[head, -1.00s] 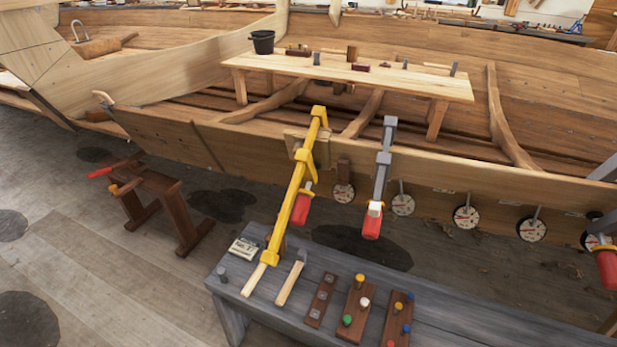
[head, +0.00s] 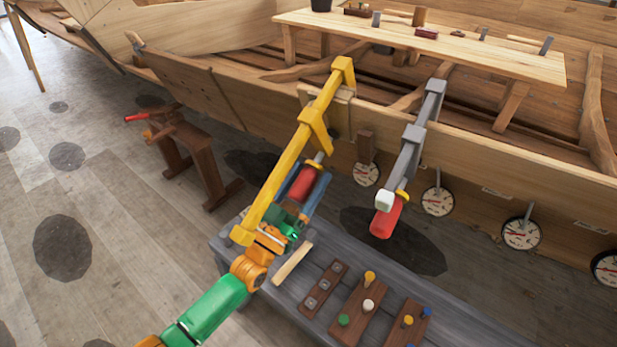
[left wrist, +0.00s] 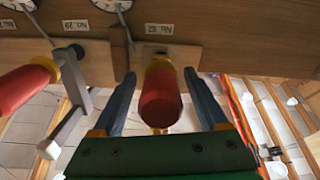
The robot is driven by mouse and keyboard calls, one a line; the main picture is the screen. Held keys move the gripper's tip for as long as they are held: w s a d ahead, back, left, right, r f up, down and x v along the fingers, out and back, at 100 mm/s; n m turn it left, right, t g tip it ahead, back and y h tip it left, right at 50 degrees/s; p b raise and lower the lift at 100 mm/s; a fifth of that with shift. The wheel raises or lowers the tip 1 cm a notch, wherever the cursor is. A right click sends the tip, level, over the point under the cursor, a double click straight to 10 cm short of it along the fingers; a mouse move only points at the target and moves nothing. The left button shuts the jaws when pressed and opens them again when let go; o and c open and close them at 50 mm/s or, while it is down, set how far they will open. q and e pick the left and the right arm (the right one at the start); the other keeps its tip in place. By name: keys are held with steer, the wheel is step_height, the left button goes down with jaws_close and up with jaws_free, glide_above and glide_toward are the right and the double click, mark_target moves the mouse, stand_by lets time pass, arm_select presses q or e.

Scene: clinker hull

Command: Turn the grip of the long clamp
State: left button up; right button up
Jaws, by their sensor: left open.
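The long clamp (head: 290,160) is a yellow bar clamp hooked over the hull's top plank, its bar slanting down to the left. Its red grip (head: 301,186) hangs beside the bar. My left gripper (head: 308,181), green with blue fingers, reaches up from below, partly hidden behind the yellow bar. Its fingers stand open on either side of the grip. In the left wrist view the red grip (left wrist: 160,98) lies between the two spread fingers, with a visible gap on each side. My right gripper is out of view.
A shorter grey clamp (head: 411,145) with a red grip (head: 386,218) hangs just to the right. Below is a grey bench (head: 455,298) holding wooden blocks with coloured pegs. Round dials (head: 437,201) line the hull. A wooden trestle (head: 190,150) stands left.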

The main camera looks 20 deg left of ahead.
arm_select(q)
jaws_close()
stand_by(0.3)
steer(key=m, duration=0.2)
steer(key=shift+m+p, duration=0.3)
steer(key=shift+p, duration=0.05)
steer(key=shift+a+m+y, duration=0.1)
steer(key=shift+m+y, duration=0.3)
steer(key=shift+m, duration=0.8)
jaws_free()
